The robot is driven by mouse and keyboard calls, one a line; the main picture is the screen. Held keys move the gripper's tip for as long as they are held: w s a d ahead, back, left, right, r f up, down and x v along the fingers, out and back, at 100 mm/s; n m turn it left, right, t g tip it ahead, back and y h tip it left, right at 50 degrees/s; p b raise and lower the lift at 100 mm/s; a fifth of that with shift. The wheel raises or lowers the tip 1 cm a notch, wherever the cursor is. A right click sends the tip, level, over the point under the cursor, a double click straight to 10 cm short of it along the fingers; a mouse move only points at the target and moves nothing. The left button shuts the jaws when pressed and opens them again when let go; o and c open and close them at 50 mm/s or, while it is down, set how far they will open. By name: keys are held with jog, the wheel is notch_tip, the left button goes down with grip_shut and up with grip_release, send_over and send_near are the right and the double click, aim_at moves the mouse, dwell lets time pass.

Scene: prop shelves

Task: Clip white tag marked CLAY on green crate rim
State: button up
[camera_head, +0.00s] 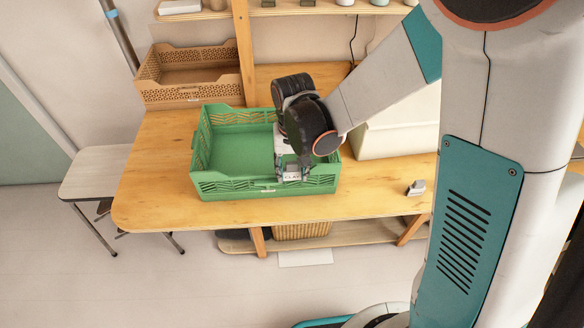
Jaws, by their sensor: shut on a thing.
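The green crate (232,188) sits on the wooden table and looks empty where I can see inside. My gripper (291,174) points down at the crate's front side, right of its middle. It is shut on the white tag (291,177), whose dark lettering is small and seems to read CLAY. The tag is at the front rim in the picture. I cannot tell whether it grips the rim or only hangs in front of it. My arm hides the crate's back right part.
A tan crate (154,98) stands at the back left of the wooden table (150,180). A pale box (385,140) stands right of the green crate. A small grey and white object (416,187) lies near the front right edge. The table's left front is clear.

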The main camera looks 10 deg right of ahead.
aim_at(292, 163)
jog(key=shift+f+b, duration=0.55)
jog(key=shift+f, duration=0.05)
dwell(1.1)
jog(key=o, duration=0.8)
jog(key=shift+r, duration=0.1)
notch_tip(292, 163, up, 7)
jog(key=shift+r, duration=0.2)
dwell(0.4)
